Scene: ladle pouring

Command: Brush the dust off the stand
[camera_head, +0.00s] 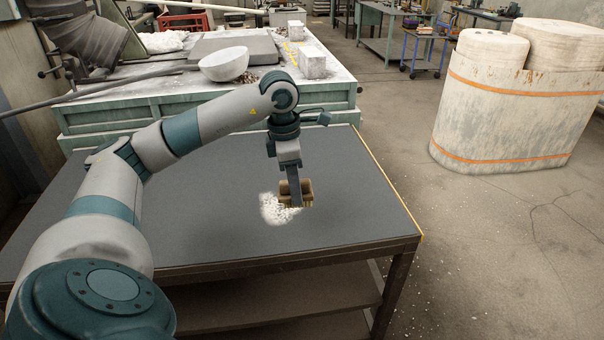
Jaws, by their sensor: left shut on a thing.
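The stand (190,225) is a table with a dark grey top and a brown metal frame with a lower shelf. A patch of white dust (270,209) lies on its top, right of the middle. My left gripper (295,182) points down over the dust and is shut on a brown brush (306,191). The brush's bristles are low over the right part of the patch and hide some of it. I cannot tell if they touch the top. My right gripper is not in view.
Behind the stand is a teal workbench (215,105) with a white bowl (224,64) and pale blocks on it. A large wrapped bundle (510,105) stands on the floor at the right. The rest of the stand's top is clear.

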